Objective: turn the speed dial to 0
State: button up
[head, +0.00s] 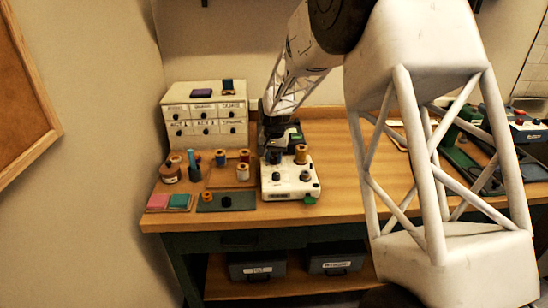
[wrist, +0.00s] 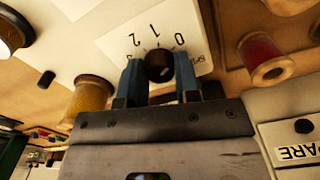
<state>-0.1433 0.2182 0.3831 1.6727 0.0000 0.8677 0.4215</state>
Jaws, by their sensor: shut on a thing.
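The speed dial is a round dark knob (wrist: 159,66) on a white plate (wrist: 196,30) in the wrist view. The plate shows the numbers 0, 1 and 2, upside down, and a partly covered mark further left. My gripper (wrist: 159,80) has its two blue fingers on either side of the knob and is shut on it. The knob's pointer mark cannot be made out. In the head view, my gripper (head: 274,150) reaches down to the back left of the white machine (head: 290,188), and hides the dial there.
In the head view, a drawer box (head: 205,120) stands behind left. Thread spools (head: 243,172) and a green mat (head: 226,202) are left of the machine.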

aim_at(274, 158)
jog(key=shift+m, duration=0.6)
jog(key=o, duration=0.9)
jog(key=shift+r, duration=0.1)
jog(key=shift+r, duration=3.85)
